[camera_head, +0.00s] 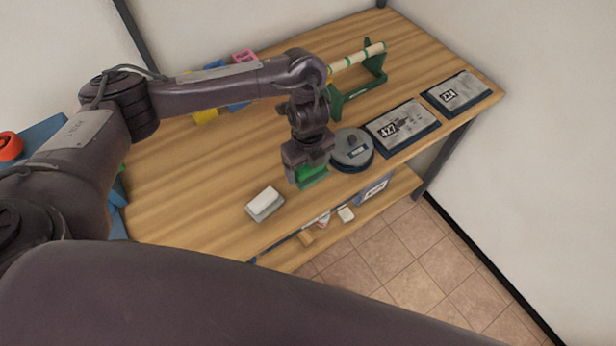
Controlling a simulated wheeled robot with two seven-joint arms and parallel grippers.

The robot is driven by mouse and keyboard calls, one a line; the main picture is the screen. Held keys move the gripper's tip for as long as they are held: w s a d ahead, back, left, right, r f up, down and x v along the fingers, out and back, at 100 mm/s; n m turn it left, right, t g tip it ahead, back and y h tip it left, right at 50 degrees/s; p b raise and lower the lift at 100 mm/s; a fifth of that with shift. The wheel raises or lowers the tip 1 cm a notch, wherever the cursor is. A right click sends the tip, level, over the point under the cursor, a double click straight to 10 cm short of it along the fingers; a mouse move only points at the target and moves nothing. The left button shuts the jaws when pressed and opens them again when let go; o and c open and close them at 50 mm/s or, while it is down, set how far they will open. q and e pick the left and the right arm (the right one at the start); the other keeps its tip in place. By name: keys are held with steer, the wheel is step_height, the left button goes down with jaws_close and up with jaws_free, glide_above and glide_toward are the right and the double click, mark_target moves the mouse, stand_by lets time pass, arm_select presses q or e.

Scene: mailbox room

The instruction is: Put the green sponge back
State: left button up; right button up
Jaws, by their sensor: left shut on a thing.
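My left gripper (309,168) points down over the front part of the wooden table (200,170). It is shut on the green sponge (311,178), which shows as a green block just below the jaws. The gripper hides the sponge's upper part. I cannot tell whether the sponge touches the table top. My right gripper is not in view.
A round grey tin (352,150) stands right beside the gripper. A white block on a grey base (265,204) lies to the left. Plates marked 427 (402,127) and 224 (457,94) lie rightward. A green stand (362,87) holds a roll behind. A lower shelf (330,229) holds small items.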

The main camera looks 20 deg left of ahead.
mark_target(309, 176)
arm_select(q)
steer(key=shift+d+f, duration=0.1)
steer(key=shift+f, duration=0.75)
step_height(309, 176, down, 3)
steer(key=shift+r+b, duration=0.2)
steer(key=shift+b, duration=0.5)
steer(key=shift+f, duration=0.45)
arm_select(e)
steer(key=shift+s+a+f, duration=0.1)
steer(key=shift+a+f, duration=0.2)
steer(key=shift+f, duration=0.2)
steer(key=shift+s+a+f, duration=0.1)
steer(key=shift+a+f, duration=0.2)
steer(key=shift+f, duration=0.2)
arm_select(q)
steer(key=shift+w, duration=0.1)
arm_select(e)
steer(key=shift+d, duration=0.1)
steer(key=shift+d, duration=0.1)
arm_select(q)
steer(key=shift+f, duration=0.1)
steer(key=o, duration=0.9)
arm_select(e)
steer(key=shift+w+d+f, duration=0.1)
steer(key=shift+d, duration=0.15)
